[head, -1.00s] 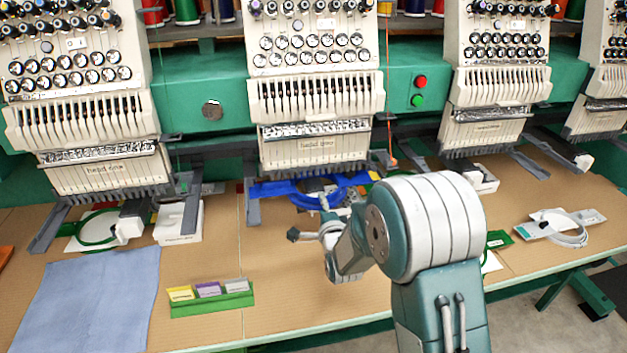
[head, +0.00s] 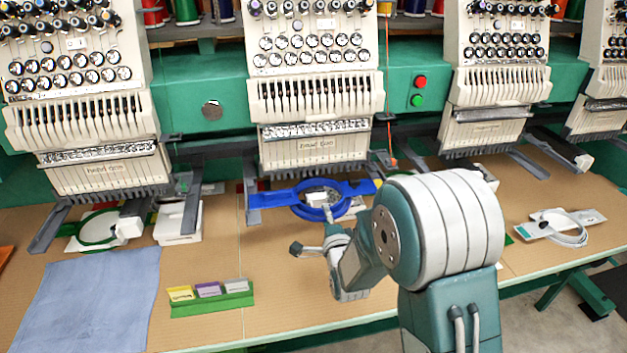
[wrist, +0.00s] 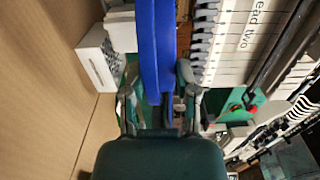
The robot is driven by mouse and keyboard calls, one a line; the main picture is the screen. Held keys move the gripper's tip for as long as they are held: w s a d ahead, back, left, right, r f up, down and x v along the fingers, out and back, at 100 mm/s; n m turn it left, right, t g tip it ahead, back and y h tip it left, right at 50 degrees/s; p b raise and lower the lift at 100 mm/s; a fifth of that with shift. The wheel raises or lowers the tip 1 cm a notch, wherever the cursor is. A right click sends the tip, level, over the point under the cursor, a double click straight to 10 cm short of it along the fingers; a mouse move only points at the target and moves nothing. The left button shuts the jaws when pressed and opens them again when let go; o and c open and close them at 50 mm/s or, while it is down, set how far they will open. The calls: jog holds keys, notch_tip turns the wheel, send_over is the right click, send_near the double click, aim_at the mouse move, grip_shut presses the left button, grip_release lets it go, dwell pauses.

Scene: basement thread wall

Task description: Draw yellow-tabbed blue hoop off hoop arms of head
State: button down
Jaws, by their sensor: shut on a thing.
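The blue hoop (head: 297,204) shows in the head view under the front of the middle head (head: 316,150), a ring with a flat blue bracket on each side. The right hoop arm is largely hidden. In the wrist view my gripper (wrist: 160,101) has its fingers on both sides of the blue hoop (wrist: 150,45), which runs upright between them. In the head view my own arm partly hides the grip.
A green hoop (head: 82,231) sits under the left head. A white box (head: 178,222) stands between the heads. A green card holder (head: 212,304) and a blue cloth (head: 95,300) lie on the table's front. A pale hoop (head: 570,238) lies at right. Bare tabletop lies in front of the middle head.

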jog(key=shift+v, duration=2.95)
jog(key=shift+f, duration=0.1)
jog(key=shift+c, duration=1.5)
grip_release()
